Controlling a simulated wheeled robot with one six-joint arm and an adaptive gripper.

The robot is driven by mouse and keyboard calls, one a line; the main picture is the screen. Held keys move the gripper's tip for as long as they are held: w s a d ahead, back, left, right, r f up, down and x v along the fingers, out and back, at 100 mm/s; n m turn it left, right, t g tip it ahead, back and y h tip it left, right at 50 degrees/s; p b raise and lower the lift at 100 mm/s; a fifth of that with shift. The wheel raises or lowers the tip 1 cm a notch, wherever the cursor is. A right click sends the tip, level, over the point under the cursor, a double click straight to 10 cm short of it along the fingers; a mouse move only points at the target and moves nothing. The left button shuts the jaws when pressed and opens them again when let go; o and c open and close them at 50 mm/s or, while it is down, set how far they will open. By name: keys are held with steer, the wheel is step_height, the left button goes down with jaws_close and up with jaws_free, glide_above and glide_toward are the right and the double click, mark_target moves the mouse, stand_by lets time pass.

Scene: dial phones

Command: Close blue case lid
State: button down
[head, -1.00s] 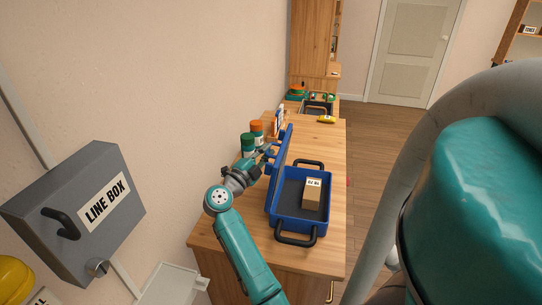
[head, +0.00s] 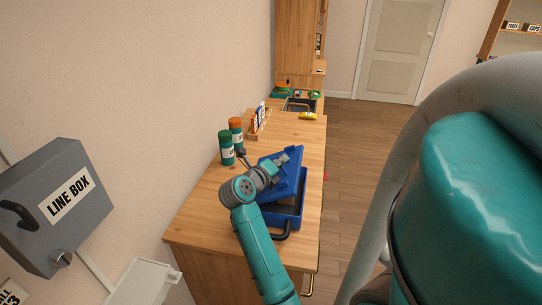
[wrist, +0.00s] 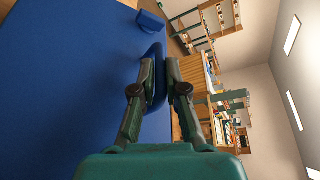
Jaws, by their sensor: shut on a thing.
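The blue case (head: 299,212) sits on the wooden bench, with a black handle (head: 282,235) at its near end. Its blue lid (head: 290,185) is tilted down over the tray, and a gap shows at the near right side. My gripper (head: 291,157) is at the lid, its tip over the lid's upper part. In the wrist view, the lid's broad blue face (wrist: 70,90) fills the left, and my gripper (wrist: 160,62) is shut on a blue loop-shaped part at the lid's edge. The inside of the case is mostly hidden by the lid and my arm.
A green canister (head: 226,148) and an orange-topped canister (head: 236,132) stand at the bench's wall side, left of the case. A yellow item (head: 308,116) lies farther back.

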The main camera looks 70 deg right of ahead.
mark_target(281, 190)
steer(key=s+f+m, duration=0.1)
steer(key=f, duration=0.1)
steer(key=s+f+m+t, duration=0.1)
steer(key=s+f, duration=0.1)
steer(key=shift+s+d+f+m+y, duration=0.1)
steer(key=shift+s+f+m+y, duration=0.1)
steer(key=shift+m+y, duration=0.2)
steer(key=shift+s+d+f, duration=0.1)
steer(key=shift+s+f, duration=0.1)
steer(key=shift+f, duration=0.35)
steer(key=shift+s+f, duration=0.2)
steer(key=shift+f, duration=0.45)
steer(key=c, duration=1.2)
jaws_free()
steer(key=v, duration=1.2)
steer(key=shift+s, duration=0.25)
